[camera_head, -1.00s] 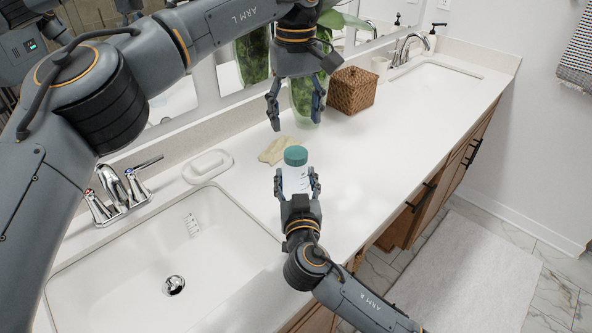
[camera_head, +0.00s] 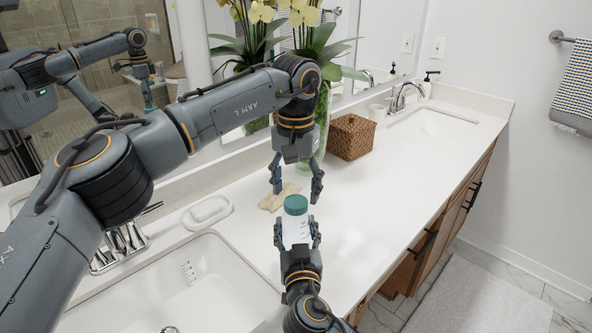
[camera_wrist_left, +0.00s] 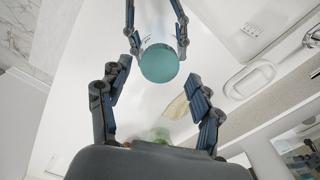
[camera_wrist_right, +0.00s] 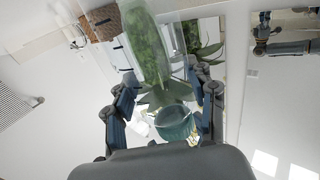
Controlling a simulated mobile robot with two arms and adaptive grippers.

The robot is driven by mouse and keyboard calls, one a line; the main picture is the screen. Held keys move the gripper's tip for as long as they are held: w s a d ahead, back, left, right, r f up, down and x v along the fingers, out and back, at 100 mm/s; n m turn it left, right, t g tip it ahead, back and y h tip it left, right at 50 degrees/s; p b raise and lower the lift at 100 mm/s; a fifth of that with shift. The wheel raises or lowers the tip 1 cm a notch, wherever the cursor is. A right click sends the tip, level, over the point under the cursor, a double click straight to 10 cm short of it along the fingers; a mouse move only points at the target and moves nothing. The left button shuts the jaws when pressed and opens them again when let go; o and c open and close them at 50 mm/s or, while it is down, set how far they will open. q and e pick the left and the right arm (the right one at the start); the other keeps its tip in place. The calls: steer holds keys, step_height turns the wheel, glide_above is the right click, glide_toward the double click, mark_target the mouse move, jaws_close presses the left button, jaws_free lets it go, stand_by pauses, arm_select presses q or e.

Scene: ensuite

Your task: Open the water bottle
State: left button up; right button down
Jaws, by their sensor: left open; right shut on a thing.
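The water bottle (camera_head: 296,232) is clear and whitish with a teal screw cap (camera_head: 296,204), upright over the counter. My right gripper (camera_head: 297,240) is shut on its body, one finger on each side. My left gripper (camera_head: 296,190) points down just above the cap, open and empty, apart from it. In the left wrist view the round cap (camera_wrist_left: 160,63) lies beyond the open left fingertips, with the right fingers on either side of the bottle. In the right wrist view the bottle's teal part (camera_wrist_right: 175,122) shows between the right fingers.
A white counter (camera_head: 380,190) holds a beige cloth (camera_head: 280,198), a soap dish (camera_head: 207,211), a wicker box (camera_head: 351,137) and a glass vase with flowers (camera_head: 318,120). A sink (camera_head: 190,280) lies at front left, another (camera_head: 430,122) at far right. A mirror stands behind.

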mark_target(296, 205)
arm_select(q)
steer(key=shift+f, duration=1.25)
